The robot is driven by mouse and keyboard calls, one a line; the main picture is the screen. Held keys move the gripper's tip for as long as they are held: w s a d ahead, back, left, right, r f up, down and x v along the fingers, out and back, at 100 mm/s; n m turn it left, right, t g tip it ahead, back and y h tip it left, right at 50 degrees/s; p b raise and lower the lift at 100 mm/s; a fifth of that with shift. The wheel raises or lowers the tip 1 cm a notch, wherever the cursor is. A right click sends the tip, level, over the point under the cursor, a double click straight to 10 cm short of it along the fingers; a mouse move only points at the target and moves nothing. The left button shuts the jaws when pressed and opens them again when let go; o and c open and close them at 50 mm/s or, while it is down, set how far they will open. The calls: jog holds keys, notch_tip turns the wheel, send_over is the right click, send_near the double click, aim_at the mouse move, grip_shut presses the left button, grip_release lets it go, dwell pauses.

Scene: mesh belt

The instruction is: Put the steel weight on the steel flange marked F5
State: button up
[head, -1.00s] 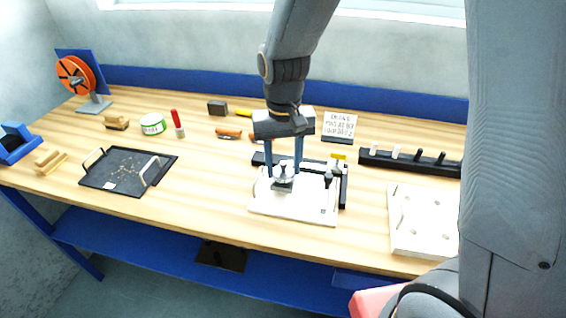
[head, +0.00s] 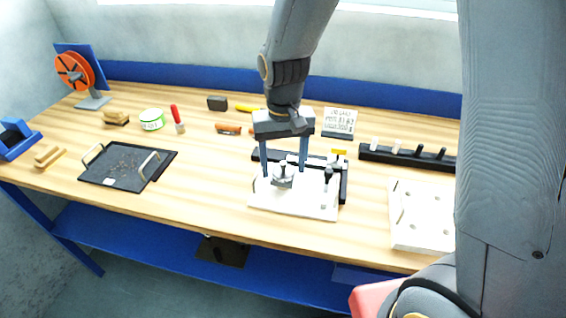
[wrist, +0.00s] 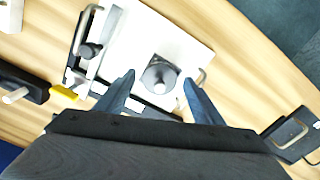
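A knobbed grey metal piece, which looks like the steel weight (head: 282,172), stands upright on the white board (head: 290,205). In the wrist view the weight (wrist: 160,77) sits over a squarish grey plate, possibly the steel flange; no F5 mark is readable. My gripper (head: 283,172) is open, one finger on each side of the weight. In the wrist view my gripper (wrist: 159,79) shows gaps between both fingertips and the weight. A second dark knobbed post (head: 327,178) stands on the board's right side.
A black tray (head: 112,183) with handles lies left. A white holed board (head: 412,235) and a black rack with pegs (head: 408,158) are right. A lettered sign (head: 340,120) stands behind. Wood between the tray and white board is clear.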

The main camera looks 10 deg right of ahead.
aim_at(284, 163)
notch_tip(284, 163, up, 13)
jog(key=b, duration=0.3)
jog(key=shift+m+t, duration=0.3)
jog(key=shift+t, duration=0.4)
jog(key=s+d+f, duration=0.2)
jog(key=d+f, duration=0.2)
jog(key=s+d+f, duration=0.2)
jog(key=d+f, duration=0.2)
jog(key=s+d+f, duration=0.3)
jog(key=d, duration=0.1)
jog(key=shift+s+d+f, duration=0.1)
jog(key=shift+d+f, duration=0.1)
jog(key=shift+f, duration=0.2)
jog(key=shift+s+d+f, duration=0.15)
jog(key=shift+s, duration=0.05)
jog(key=shift+f, duration=0.15)
